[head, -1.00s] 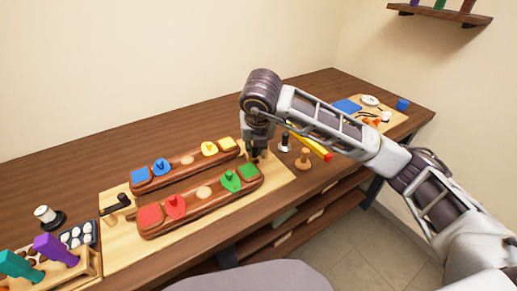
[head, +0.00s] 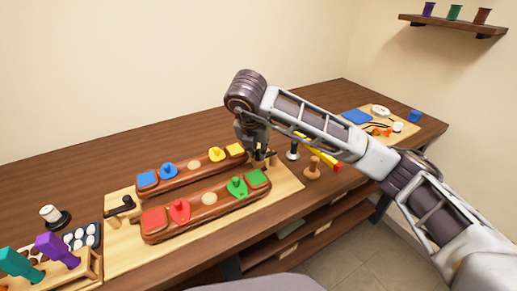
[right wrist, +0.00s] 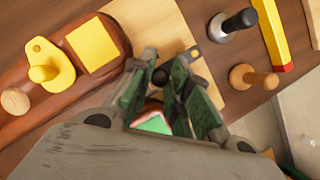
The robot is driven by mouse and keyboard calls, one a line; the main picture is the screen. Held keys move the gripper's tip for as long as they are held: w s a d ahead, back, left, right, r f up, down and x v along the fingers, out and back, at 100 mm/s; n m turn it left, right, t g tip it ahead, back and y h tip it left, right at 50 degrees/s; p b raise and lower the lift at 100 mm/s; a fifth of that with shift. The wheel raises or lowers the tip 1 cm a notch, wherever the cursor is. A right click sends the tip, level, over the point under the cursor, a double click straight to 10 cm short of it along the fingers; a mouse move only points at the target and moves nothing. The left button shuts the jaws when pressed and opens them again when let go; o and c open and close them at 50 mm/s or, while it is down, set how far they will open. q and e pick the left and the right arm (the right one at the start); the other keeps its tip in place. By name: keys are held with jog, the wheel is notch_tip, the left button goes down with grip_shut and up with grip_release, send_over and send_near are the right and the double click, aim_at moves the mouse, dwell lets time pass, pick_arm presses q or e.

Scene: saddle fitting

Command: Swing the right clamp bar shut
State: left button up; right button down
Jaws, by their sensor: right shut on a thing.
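The right clamp bar (head: 272,155) is a small dark piece at the right end of the pale board, mostly hidden by my right gripper (head: 258,153). In the right wrist view, my right gripper (right wrist: 160,88) has its green-padded fingers closed around a dark round knob (right wrist: 160,76), which looks like the bar's end. The bar's angle cannot be told. Two long brown wooden saddles lie side by side: the back one (head: 180,177) with blue and yellow pieces, the front one (head: 208,211) with red and green pieces. My left gripper is not in view.
The left clamp (head: 122,205) stands at the board's left end. Right of the gripper are a dark-handled tool (head: 293,150), a wooden peg (head: 313,168) and a yellow bar (head: 330,162). A rack with teal and purple handles (head: 50,247) stands front left.

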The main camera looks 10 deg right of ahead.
jog(key=c, duration=1.4)
grip_release()
jog(key=shift+o, duration=0.2)
jog(key=shift+r, duration=0.2)
jog(key=v, duration=1.1)
jog(key=shift+r, duration=0.25)
jog(key=shift+s+a, duration=0.1)
jog(key=shift+s, duration=0.05)
